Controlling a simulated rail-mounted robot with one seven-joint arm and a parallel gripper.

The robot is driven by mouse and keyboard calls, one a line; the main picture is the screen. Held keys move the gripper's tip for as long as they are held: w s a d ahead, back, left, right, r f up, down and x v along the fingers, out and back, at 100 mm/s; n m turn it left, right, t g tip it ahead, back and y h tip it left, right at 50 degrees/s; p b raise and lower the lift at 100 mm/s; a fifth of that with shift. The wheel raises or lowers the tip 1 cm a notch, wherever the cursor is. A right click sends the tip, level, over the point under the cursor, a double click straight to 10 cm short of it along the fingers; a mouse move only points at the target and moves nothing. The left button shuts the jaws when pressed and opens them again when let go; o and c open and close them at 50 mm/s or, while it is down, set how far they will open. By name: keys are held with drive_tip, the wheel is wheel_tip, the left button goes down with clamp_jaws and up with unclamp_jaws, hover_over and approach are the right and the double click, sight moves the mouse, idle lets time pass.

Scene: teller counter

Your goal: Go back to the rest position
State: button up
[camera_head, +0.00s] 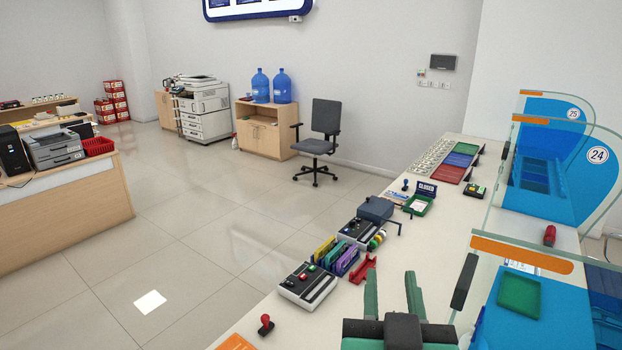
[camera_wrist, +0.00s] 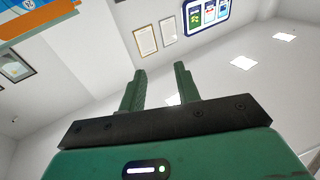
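My gripper (camera_head: 393,296) shows at the bottom of the head view, above the near part of the white counter (camera_head: 315,318). Its two green fingers point away from me and stand apart, with nothing between them. In the wrist view the gripper (camera_wrist: 158,90) is also open and empty. That view looks up at the wall and ceiling, with framed pictures and a blue-rimmed sign behind the fingers.
A button box (camera_head: 307,287), a red stamp (camera_head: 265,325), colored folders (camera_head: 337,257) and a red holder (camera_head: 364,269) lie left of my gripper. Glass partitions (camera_head: 530,262) and a green tray (camera_head: 519,295) are at its right. Open floor (camera_head: 200,230) lies left of the counter.

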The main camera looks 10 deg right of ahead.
drive_tip(key=s+a+r+n+t+y, duration=0.2)
drive_tip(key=s+a+r+t+y, duration=0.1)
drive_tip(key=s+a+r, duration=0.4)
drive_tip(key=s+a+r+n+t+y, duration=0.1)
drive_tip(key=s+a+r+t+y, duration=0.25)
drive_tip(key=a+r, duration=0.5)
wheel_tip(320, 180, up, 21)
drive_tip(key=p, duration=2.2)
drive_tip(key=shift+w+d+h, duration=0.15)
drive_tip(key=shift+d+h, duration=0.2)
drive_tip(key=shift+f, duration=0.2)
